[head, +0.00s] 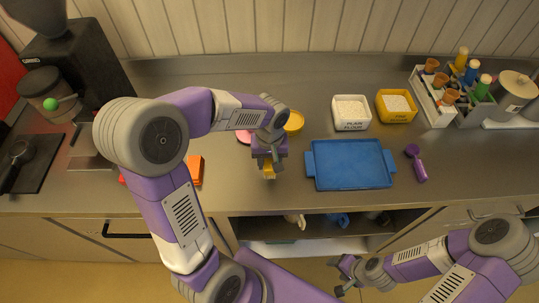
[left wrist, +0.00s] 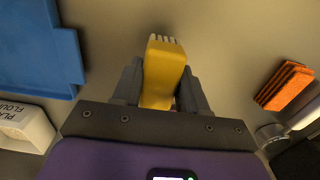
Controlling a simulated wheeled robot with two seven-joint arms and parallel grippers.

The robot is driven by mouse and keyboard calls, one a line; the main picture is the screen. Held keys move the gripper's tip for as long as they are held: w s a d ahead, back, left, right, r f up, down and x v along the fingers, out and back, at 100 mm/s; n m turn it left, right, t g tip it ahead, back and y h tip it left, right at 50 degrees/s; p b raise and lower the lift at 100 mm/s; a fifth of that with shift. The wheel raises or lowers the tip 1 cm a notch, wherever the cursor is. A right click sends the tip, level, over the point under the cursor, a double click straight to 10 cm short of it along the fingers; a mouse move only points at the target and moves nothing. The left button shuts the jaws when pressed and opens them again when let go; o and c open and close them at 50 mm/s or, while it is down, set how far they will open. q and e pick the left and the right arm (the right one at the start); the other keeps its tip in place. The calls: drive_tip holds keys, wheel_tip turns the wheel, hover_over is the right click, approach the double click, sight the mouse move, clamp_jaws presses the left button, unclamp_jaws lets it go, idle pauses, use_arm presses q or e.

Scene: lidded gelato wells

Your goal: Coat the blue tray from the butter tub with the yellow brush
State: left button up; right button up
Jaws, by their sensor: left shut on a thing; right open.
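The yellow brush (left wrist: 164,72) is gripped in my left gripper (left wrist: 160,88), its pale bristles pointing away from the jaws. In the head view my left gripper (head: 268,158) holds the brush (head: 269,172) above the counter, left of the blue tray (head: 350,164) and apart from it. The tray lies flat and its surface looks plain blue; its edge also shows in the left wrist view (left wrist: 38,45). A round yellow tub (head: 294,121), perhaps the butter tub, stands just behind my left gripper, partly hidden. My right gripper (head: 347,269) is open and empty, low in front of the counter.
A white plain-flour tub (head: 351,112) and a square yellow tub (head: 396,106) stand behind the tray. A purple scoop (head: 416,163) lies right of it. A pink item (head: 243,136) is partly hidden by my left arm. An orange sponge (head: 196,170) lies left. A bottle rack (head: 440,100) stands back right.

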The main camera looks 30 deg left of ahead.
sight(270, 167)
use_arm(q)
drive_tip(key=shift+f+b, duration=1.45)
drive_tip(key=shift+f, duration=0.5)
drive_tip(key=o, duration=1)
drive_tip(key=shift+r, duration=0.15)
drive_tip(key=shift+r, duration=0.15)
clamp_jaws()
drive_tip(key=shift+p, duration=0.3)
